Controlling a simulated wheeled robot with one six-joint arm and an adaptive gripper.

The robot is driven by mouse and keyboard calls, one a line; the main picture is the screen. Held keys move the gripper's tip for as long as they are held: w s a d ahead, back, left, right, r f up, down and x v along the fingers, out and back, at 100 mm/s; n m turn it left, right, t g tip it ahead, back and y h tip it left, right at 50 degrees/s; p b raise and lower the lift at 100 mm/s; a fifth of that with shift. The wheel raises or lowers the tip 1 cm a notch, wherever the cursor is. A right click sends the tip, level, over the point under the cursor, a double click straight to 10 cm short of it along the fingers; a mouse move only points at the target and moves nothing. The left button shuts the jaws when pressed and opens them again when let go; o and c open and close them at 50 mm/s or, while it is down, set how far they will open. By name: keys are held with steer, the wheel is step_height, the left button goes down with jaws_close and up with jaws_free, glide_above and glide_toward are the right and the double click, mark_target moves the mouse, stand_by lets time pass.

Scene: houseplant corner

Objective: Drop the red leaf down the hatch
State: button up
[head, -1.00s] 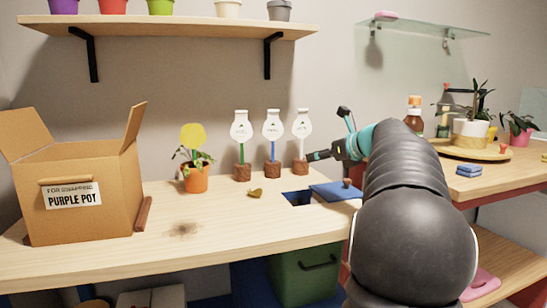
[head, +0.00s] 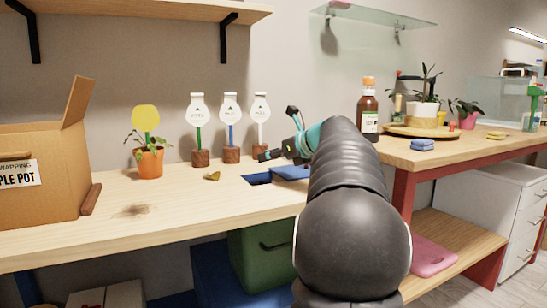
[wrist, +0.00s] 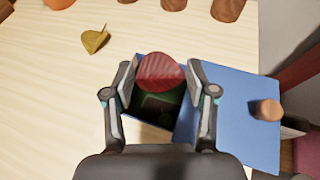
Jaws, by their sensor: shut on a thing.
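The red leaf (wrist: 162,73) is held between the fingers of my gripper (wrist: 162,78) in the wrist view. It hangs over the far part of the square hatch opening (wrist: 150,137), with dark green showing below. The blue hatch lid (wrist: 225,105) lies to the right of the opening and has a round wooden knob (wrist: 266,110). In the head view my gripper (head: 268,155) is just above the hatch opening (head: 257,179), beside the blue lid (head: 291,172). The leaf cannot be made out there.
A yellowish leaf (wrist: 95,40) lies on the bench left of the hatch. Several white-labelled markers on brown bases, such as one (head: 230,110), stand behind it. A potted plant (head: 149,163) and a cardboard box (head: 45,170) are further left. A green bin (head: 262,265) sits below the bench.

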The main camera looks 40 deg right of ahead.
steer(key=o, duration=0.8)
steer(key=shift+c, duration=0.2)
steer(key=v, duration=1.2)
